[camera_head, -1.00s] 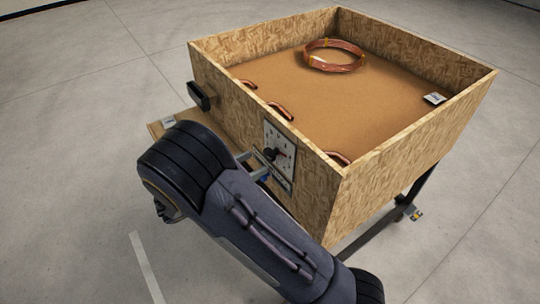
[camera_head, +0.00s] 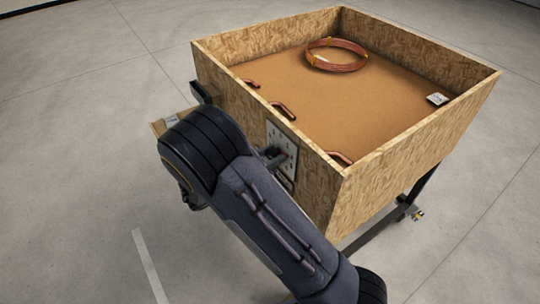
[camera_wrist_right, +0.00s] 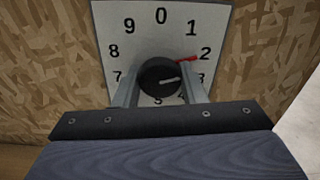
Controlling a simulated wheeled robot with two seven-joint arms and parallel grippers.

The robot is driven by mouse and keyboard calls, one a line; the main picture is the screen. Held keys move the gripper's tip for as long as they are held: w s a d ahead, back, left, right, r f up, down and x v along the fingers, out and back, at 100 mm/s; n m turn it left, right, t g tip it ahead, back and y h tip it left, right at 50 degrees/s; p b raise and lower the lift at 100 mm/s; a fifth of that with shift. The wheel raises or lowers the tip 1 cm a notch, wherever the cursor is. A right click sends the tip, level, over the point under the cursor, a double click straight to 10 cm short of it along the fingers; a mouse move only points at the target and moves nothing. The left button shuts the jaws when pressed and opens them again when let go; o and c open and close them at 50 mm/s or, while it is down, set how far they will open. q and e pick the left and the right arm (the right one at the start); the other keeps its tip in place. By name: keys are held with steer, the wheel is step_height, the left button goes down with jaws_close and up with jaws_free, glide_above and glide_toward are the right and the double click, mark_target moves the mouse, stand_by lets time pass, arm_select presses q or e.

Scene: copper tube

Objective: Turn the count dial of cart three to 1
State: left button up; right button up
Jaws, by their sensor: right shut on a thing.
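The count dial is a white plate (camera_wrist_right: 142,28) with black numbers on the cart's wooden side wall. It also shows in the head view (camera_head: 290,138). Its round black knob (camera_wrist_right: 160,72) sits between the two fingers of my right gripper (camera_wrist_right: 160,85), which is shut on it. A red pointer (camera_wrist_right: 187,59) by the knob points toward the 2, at upper right. A pale line on the knob's face points right. The fingers and gripper body hide some lower numbers. In the head view my right gripper (camera_head: 278,159) reaches the dial. My left gripper is out of view.
The open-topped wooden cart (camera_head: 420,135) holds a copper coil (camera_head: 336,65) and several short copper pieces, one of them a bent tube (camera_head: 283,109). A white card (camera_head: 437,99) lies inside at right. A black handle (camera_head: 204,92) juts out at left. The floor around is clear.

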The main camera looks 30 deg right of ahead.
steer(key=shift+c, duration=0.5)
steer(key=shift+r+n+p, duration=0.2)
steer(key=shift+n+p, duration=0.3)
steer(key=shift+p, duration=0.35)
steer(key=n+p, duration=0.2)
steer(key=p, duration=0.1)
steer(key=shift+n+p, duration=0.35)
steer(key=shift+n, duration=0.05)
steer(key=shift+s+f+n+p, duration=0.1)
steer(key=shift+n+p, duration=1.3)
steer(key=shift+n, duration=0.2)
steer(key=o, duration=1)
